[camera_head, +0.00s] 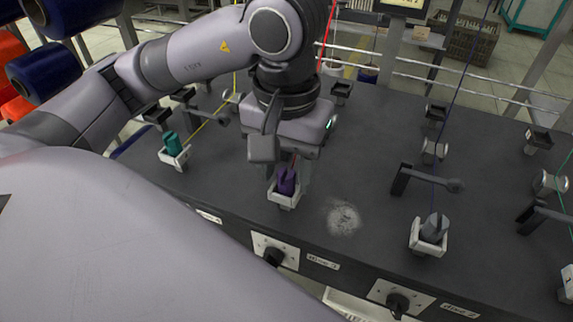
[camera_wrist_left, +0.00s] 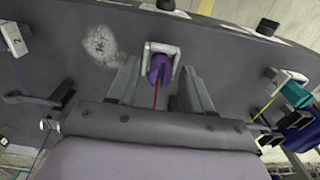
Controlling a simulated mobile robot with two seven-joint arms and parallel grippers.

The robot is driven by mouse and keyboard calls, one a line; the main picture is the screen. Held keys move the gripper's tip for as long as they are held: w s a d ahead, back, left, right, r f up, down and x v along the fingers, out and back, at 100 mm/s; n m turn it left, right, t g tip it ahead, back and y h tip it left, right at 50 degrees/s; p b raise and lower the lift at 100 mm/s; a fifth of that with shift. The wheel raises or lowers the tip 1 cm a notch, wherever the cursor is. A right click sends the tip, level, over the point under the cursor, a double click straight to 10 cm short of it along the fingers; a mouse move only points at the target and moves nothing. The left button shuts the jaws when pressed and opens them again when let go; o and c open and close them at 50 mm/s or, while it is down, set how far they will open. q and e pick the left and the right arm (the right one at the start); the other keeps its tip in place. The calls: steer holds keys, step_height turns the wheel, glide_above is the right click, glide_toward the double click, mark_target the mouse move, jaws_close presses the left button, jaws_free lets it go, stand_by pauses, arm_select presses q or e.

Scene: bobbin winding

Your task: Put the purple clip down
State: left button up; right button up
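The purple clip (camera_head: 287,181) sits in a white U-shaped holder (camera_head: 285,201) near the front edge of the dark worktop. It also shows in the left wrist view (camera_wrist_left: 160,67), with a red thread running from it toward my gripper. My left gripper (camera_head: 289,170) is directly over the holder, pointing down. In the left wrist view its two fingers stand apart on either side of the clip, with gaps between, so it looks open and holds nothing. The head view partly hides the clip behind the gripper. My right gripper is out of view.
A teal clip (camera_head: 173,145) sits in a holder to the left, and a grey one (camera_head: 434,228) in a holder to the right. A dark guide arm (camera_head: 425,182) stands above the grey clip. A pale scuffed patch (camera_head: 343,218) marks bare worktop right of the purple clip. Knobs line the front panel.

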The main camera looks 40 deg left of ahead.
mark_target(287, 173)
arm_select(q)
steer(key=shift+r+p, duration=0.45)
step_height(287, 173, up, 12)
steer(key=p, duration=0.2)
steer(key=shift+f, duration=0.25)
stand_by(0.5)
